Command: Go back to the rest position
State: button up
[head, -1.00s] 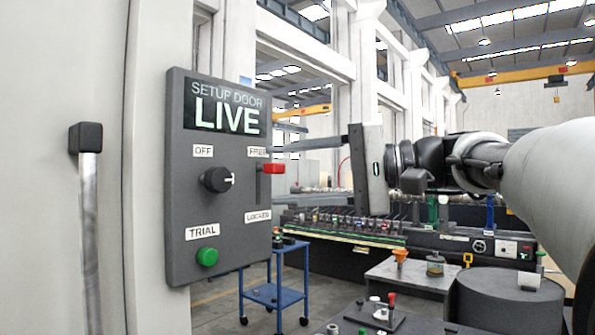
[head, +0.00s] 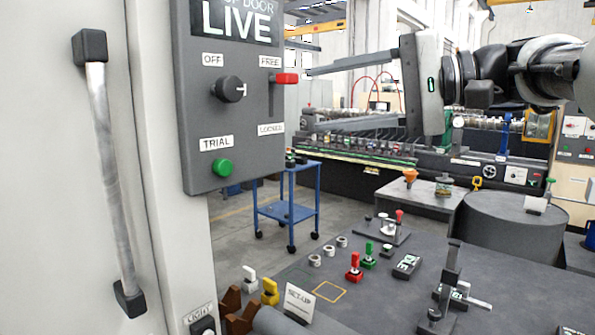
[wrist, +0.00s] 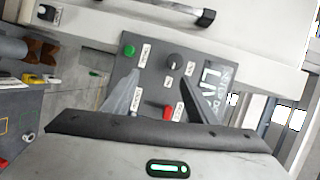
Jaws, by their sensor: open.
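My gripper (head: 310,100) is open and empty in the head view, its two fingers pointing left toward the right edge of the grey control panel (head: 190,120). In the wrist view the open fingers (wrist: 158,75) show in front of the panel (wrist: 150,62), with nothing between them. The display (head: 236,18) reads LIVE. The black knob (head: 230,89) has its mark to the right. The red lever (head: 286,78) is up by FREE. The green button (head: 222,168) is below, by TRIAL.
A door handle (head: 110,170) is at the left. A dark table (head: 390,290) holds several small fixtures and a SET-UP sign (head: 299,302). A blue cart (head: 287,212) stands on the floor behind. A dark round drum (head: 515,225) is at right.

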jog(key=s+f+h, duration=0.4)
jog(key=s+f, duration=0.1)
jog(key=f, duration=0.6)
jog(key=s+f+h, duration=0.4)
jog(key=f, duration=0.6)
jog(key=s+d+f+n+h, duration=0.2)
jog(key=s+d+f+h, duration=0.2)
jog(key=f, duration=0.3)
jog(key=s+d+f+n+h, duration=0.1)
jog(key=s+d+f+h, duration=0.25)
jog(key=f, duration=0.35)
notch_tip(320, 180, up, 14)
jog(key=p, duration=1.3)
jog(key=shift+w+d+p, duration=0.2)
jog(key=shift+p, duration=0.1)
jog(key=shift+f, duration=0.1)
jog(key=shift+c, duration=0.2)
